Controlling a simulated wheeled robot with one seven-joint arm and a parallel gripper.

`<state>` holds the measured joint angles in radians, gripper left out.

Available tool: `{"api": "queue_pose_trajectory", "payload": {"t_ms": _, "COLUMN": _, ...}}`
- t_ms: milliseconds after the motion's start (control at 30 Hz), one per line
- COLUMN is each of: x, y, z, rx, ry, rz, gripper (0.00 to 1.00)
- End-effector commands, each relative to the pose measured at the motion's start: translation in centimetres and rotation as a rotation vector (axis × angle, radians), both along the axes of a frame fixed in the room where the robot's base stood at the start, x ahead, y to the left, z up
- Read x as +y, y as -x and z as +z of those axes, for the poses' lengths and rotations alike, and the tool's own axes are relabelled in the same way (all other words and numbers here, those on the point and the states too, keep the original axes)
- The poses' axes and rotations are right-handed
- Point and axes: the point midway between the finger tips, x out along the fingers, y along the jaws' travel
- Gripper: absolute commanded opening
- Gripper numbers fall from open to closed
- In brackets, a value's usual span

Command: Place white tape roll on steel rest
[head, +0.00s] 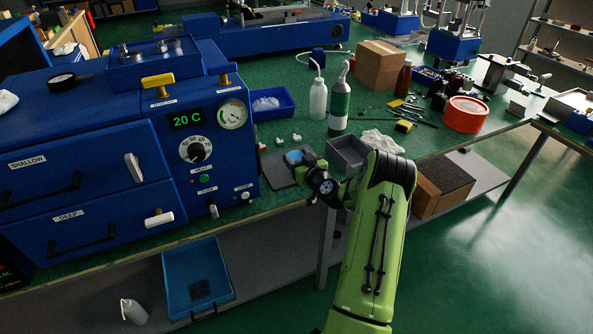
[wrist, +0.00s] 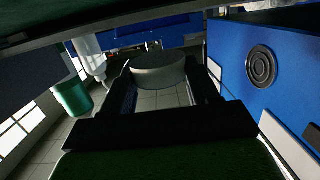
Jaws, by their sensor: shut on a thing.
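My gripper (head: 303,160) is at the bench's front edge, just right of the blue press. In the wrist view its two dark fingers (wrist: 165,85) are shut on a pale grey-white round roll (wrist: 158,72), which I take as the white tape roll. In the head view the roll shows as a small pale, bluish round thing (head: 293,156), partly hidden by the gripper. A flat dark grey plate (head: 278,169), possibly the steel rest, lies under or beside it. I cannot tell whether the roll touches it.
The blue press (head: 225,165) stands close on the left. A grey open bin (head: 346,152) is just right of the gripper, with a white cloth (head: 382,141) beyond it. Bottles (head: 339,106), a blue tray (head: 272,104) and a red tape roll (head: 465,114) stand farther back.

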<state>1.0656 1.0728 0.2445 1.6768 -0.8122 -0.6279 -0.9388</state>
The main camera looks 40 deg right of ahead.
Motion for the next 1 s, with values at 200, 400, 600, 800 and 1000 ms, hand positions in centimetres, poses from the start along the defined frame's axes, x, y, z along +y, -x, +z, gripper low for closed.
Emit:
{"api": "queue_pose_trajectory", "payload": {"t_ms": 200, "x": 0.0, "y": 0.0, "z": -3.7, "rx": 0.001, "ry": -0.001, "rz": -0.001, "gripper": 0.31}}
{"api": "queue_pose_trajectory", "payload": {"t_ms": 400, "x": 0.0, "y": 0.0, "z": -3.6, "rx": 0.0, "ry": 0.001, "rz": 0.0, "gripper": 0.31}}
{"api": "queue_pose_trajectory", "payload": {"t_ms": 600, "x": 0.0, "y": 0.0, "z": -3.8, "rx": 0.001, "ry": 0.001, "rz": 0.0, "gripper": 0.69}}
{"api": "queue_pose_trajectory", "payload": {"t_ms": 800, "x": 0.0, "y": 0.0, "z": -3.8, "rx": 0.001, "ry": 0.001, "rz": 0.0, "gripper": 0.85}}
{"api": "queue_pose_trajectory", "payload": {"t_ms": 1000, "x": 0.0, "y": 0.0, "z": -3.6, "rx": 0.001, "ry": 0.001, "rz": 0.0, "gripper": 0.85}}
